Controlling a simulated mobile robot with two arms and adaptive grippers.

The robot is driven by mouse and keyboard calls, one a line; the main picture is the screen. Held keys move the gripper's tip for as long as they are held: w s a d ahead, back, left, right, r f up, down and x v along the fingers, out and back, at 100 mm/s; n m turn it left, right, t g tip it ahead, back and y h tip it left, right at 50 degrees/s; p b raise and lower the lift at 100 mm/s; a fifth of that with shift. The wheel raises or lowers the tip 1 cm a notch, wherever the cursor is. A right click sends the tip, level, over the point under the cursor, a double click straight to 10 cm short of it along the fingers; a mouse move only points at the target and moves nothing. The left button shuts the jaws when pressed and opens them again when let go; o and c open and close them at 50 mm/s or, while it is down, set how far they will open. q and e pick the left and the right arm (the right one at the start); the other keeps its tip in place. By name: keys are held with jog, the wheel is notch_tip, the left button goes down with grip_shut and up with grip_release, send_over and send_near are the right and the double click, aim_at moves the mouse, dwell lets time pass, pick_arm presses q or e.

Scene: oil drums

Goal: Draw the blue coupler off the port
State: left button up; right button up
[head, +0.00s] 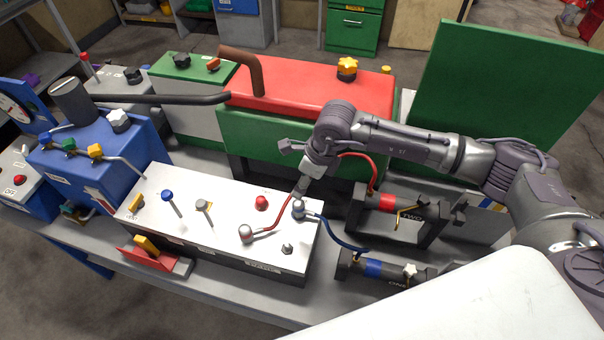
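The blue hose (327,231) runs from the cylinder with the blue band, marked ONE (374,267), to a round silver coupler (299,209) at the right end of the white-topped box (225,222). My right gripper (299,192) points down just above this coupler. Its fingertips are small here, and I cannot tell whether they touch the coupler or how far apart they are. The port under the coupler is hidden. A second silver coupler (246,232), on the red hose (279,217), sits to the left on the same box. My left gripper is not in view.
The white top also carries a red knob (261,203), a blue-topped lever (168,196) and a grey lever (203,206). The cylinder marked TWO (388,203) stands behind ONE. A red-topped green machine (310,100) stands behind. A blue unit (95,160) is left.

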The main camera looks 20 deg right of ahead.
aim_at(300, 203)
notch_tip(300, 203, down, 2)
jog(key=shift+d+f+b, duration=0.1)
jog(key=shift+b, duration=0.3)
jog(key=f, duration=0.1)
jog(key=f+b, duration=0.1)
jog(key=f, duration=0.1)
jog(key=shift+s+d+f+b, duration=0.15)
jog(key=shift+s+d+b, duration=0.05)
jog(key=shift+b, duration=0.1)
jog(key=b+x, duration=0.5)
jog(key=shift+b+x, duration=0.8)
jog(key=shift+b, duration=0.15)
jog(key=shift+a, duration=0.1)
grip_shut()
